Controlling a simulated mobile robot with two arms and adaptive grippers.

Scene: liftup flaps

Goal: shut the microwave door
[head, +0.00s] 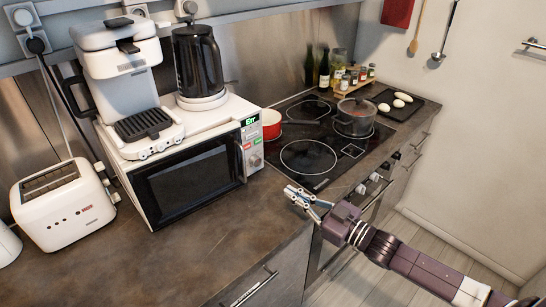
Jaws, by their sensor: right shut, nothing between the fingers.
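The white microwave (116,157) stands on the counter at the left centre, with a coffee machine and a kettle on top. Its dark glass door (190,180) faces forward and looks flush with the front, or very nearly so. I cannot tell whether a small gap is left. A dark handle (241,161) runs along the door's right side, beside the lit control panel (252,145). My right gripper (291,193) is shut and empty over the counter's front edge, right of the microwave and apart from the door. My left gripper is not in view.
A white toaster (64,205) stands left of the microwave. The black cooktop (308,157) with a red pot (271,124) and a glass-lidded pot (355,117) lies to the right. The counter (205,245) in front of the microwave is clear.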

